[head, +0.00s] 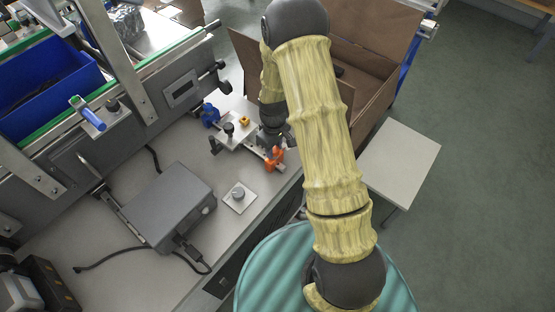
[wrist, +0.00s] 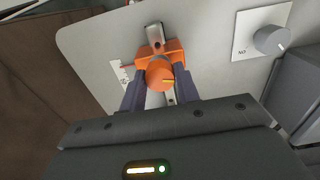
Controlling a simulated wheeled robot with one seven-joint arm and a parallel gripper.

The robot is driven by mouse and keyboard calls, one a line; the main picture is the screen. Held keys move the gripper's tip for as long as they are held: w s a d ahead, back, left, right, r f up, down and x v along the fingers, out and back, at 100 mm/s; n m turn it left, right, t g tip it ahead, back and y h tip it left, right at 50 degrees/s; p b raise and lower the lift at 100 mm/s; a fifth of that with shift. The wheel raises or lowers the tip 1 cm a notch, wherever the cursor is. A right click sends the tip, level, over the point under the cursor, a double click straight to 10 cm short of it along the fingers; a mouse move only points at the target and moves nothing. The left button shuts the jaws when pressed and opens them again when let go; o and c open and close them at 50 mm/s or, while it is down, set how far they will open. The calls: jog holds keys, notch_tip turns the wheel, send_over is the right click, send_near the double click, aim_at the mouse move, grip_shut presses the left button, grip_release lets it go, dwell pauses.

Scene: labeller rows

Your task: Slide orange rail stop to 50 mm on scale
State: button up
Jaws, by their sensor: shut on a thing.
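The orange rail stop (head: 275,158) sits on a short metal rail near the front edge of the grey worktop. In the wrist view its round orange knob (wrist: 160,74) lies between the two dark fingers of my gripper (wrist: 161,88), which are shut on it. The silver rail (wrist: 154,36) runs under the stop, and its end shows beyond it. A small white scale (wrist: 123,74) with marks lies beside the rail, left of the stop; its numbers are too small to read. In the head view my gripper (head: 273,146) is partly hidden by my arm.
A dial on a white plate (head: 239,197) and a grey box (head: 168,206) are nearer. An open cardboard box (head: 385,65) stands behind my arm.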

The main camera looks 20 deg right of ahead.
jog(key=shift+w+a, duration=0.45)
jog(key=shift+w, duration=0.2)
jog(key=shift+w+a, duration=0.45)
jog(key=shift+w, duration=0.3)
jog(key=o, duration=1.2)
notch_tip(320, 180, up, 17)
jog(key=shift+r+p, duration=0.2)
jog(key=shift+p, duration=0.7)
